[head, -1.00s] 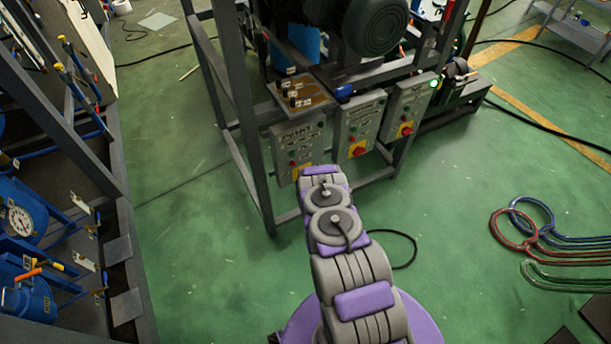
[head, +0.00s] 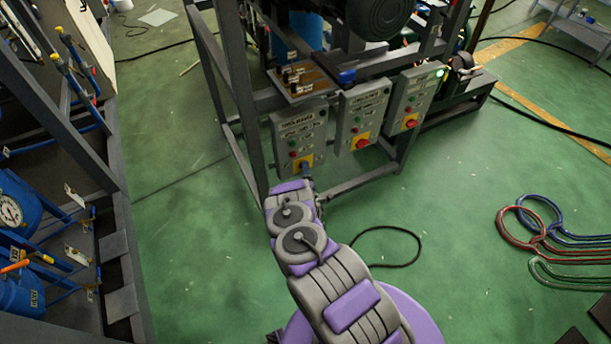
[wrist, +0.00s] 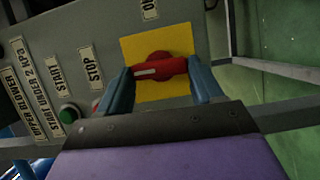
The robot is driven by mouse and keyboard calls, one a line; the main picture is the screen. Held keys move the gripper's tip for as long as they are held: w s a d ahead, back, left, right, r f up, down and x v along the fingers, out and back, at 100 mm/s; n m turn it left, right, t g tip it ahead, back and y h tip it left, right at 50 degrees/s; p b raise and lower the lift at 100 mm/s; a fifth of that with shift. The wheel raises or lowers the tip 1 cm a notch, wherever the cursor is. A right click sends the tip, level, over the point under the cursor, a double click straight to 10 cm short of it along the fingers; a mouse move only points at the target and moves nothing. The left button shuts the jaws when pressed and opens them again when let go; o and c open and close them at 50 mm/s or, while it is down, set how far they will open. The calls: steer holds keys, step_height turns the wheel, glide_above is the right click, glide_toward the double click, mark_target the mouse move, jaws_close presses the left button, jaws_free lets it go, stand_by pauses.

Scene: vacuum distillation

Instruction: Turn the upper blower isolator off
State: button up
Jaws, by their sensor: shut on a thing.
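The upper blower isolator has a red handle (wrist: 160,68) on a yellow plate (wrist: 155,42), on a grey panel whose label reads "UPPER BLOWER". My gripper (wrist: 162,76) is shut on the red handle, with one blue-grey finger at each end of it. The handle lies nearly crosswise in the wrist view, tilted slightly. In the head view this is the left control box (head: 301,130), with the yellow plate (head: 302,162) low on its front. My gripper tip (head: 306,172) is at that plate and partly hides the handle.
Two similar boxes stand to the right: a middle box (head: 362,112) and a right box (head: 413,97) with a lit green lamp. A green button (wrist: 69,113) is left of the isolator. Frame posts (head: 237,95) surround the boxes. Open green floor (head: 460,220) lies at the right.

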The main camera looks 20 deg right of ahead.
steer(key=shift+a+f+n, duration=0.2)
steer(key=shift+n, duration=0.1)
steer(key=o, duration=1)
steer(key=shift+o, duration=0.2)
steer(key=shift+s, duration=0.1)
